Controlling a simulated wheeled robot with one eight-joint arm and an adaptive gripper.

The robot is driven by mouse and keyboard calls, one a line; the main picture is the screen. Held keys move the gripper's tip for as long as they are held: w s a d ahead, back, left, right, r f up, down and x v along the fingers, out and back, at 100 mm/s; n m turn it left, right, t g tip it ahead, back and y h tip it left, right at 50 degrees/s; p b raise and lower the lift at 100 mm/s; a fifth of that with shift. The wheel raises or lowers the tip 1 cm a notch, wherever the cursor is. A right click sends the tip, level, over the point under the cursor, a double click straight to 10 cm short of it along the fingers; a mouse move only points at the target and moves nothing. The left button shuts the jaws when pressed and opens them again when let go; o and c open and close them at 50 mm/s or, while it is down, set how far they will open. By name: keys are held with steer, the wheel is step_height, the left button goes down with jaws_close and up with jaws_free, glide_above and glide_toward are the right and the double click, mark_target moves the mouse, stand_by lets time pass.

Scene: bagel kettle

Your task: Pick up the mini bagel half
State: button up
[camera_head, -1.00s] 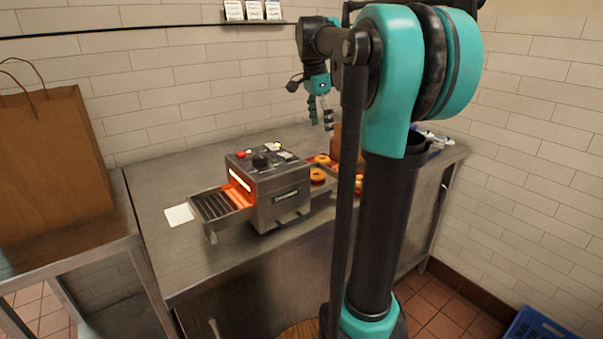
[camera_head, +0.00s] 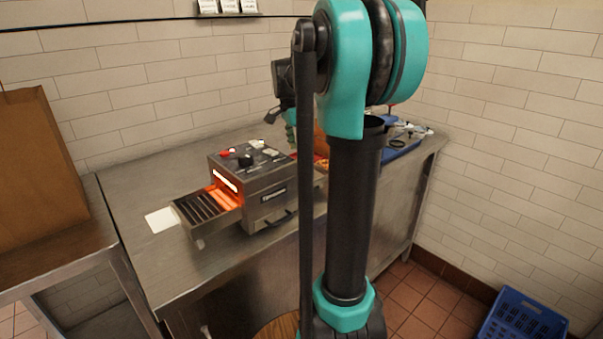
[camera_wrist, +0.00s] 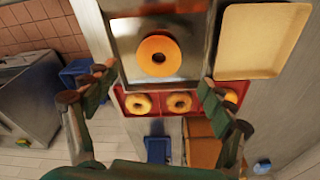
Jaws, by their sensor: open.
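In the wrist view a round golden bagel half (camera_wrist: 158,55) with a hole lies on a metal tray (camera_wrist: 125,35), between and beyond my fingers. Several more bagel halves, one of them here (camera_wrist: 179,102), lie in a red tray (camera_wrist: 160,88). My gripper (camera_wrist: 157,82) is open and empty, one finger at each side of the picture. In the head view my arm hides most of the gripper and the bagels; only a bit of green finger (camera_head: 290,118) shows.
A toaster (camera_head: 262,185) with a glowing opening and a wire rack (camera_head: 203,208) stands on the steel counter (camera_head: 140,185). A tan tray (camera_wrist: 262,40) is at the right of the wrist view. A blue crate (camera_head: 525,315) sits on the floor, and a paper bag (camera_head: 40,155) stands left.

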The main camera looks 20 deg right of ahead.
steer(key=shift+s+d+f, duration=0.1)
steer(key=shift+d+f, duration=0.1)
steer(key=shift+f, duration=1.25)
steer(key=shift+d+f, duration=0.15)
steer(key=shift+f, duration=1.3)
steer(key=shift+c, duration=0.3)
steer(key=c, duration=0.9)
steer(key=shift+r, duration=0.1)
steer(key=shift+c, duration=0.2)
step_height(320, 180, up, 20)
steer(key=shift+w+a, duration=0.1)
steer(key=shift+w, duration=0.1)
